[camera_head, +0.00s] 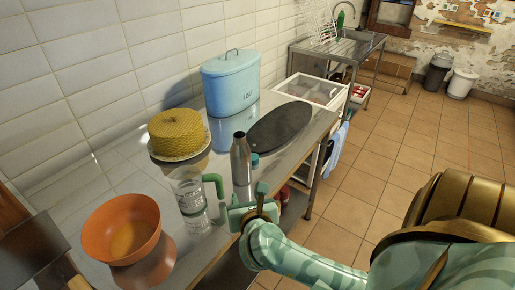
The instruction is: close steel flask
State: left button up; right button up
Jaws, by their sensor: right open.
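The steel flask (241,163) stands upright on the steel counter, with a dark top. A small teal piece (255,160) shows just right of the flask; I cannot tell whether it is a loose cap. My right gripper (250,199), pale green, is open at the counter's front edge, just in front of the flask's lower part and on the near side of it. I cannot tell whether it touches the flask. My left gripper is not in view.
A clear jug with a green handle (191,199) stands close left of the flask. An orange bowl (122,228), a yellow domed cover (177,132), a blue bin (231,83) and a dark oval board (280,126) share the counter. Tiled floor lies open to the right.

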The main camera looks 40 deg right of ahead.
aim_at(240, 150)
jog(key=z, duration=1.25)
